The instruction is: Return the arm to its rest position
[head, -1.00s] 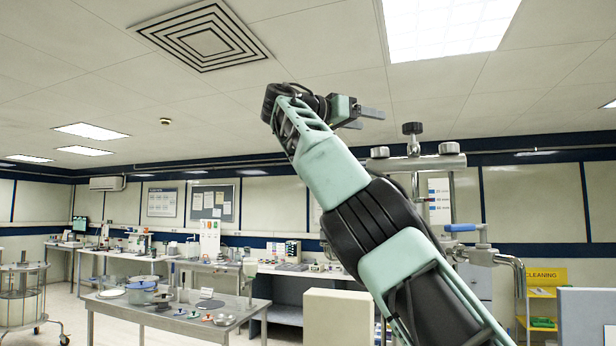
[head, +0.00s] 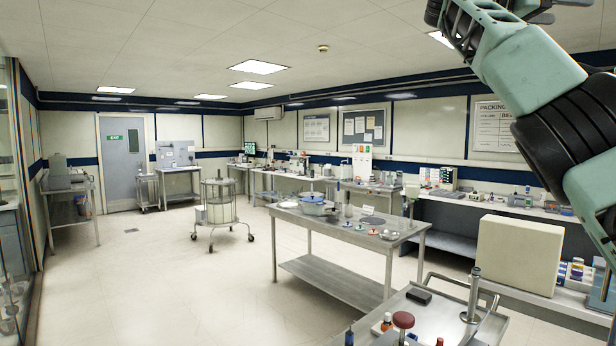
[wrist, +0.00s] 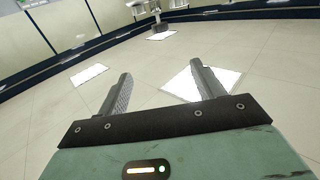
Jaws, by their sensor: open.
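My arm (head: 525,75) rises along the right side of the head view, with pale green and black links. Its end is cut off by the top edge there, and only a small part of my gripper shows. In the wrist view my gripper (wrist: 162,75) has its two grey fingers apart, with nothing between them. Beyond the fingers are ceiling tiles and bright light panels, seen upside down. The gripper is up in free air and touches nothing that I can see.
A steel cart (head: 455,318) with bottles and a clamp post stands close at the lower right. A steel table (head: 345,233) with dishes stands behind it. A cream box (head: 520,252) is to the right. A wheeled stand (head: 220,210) is farther left. The left floor is clear.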

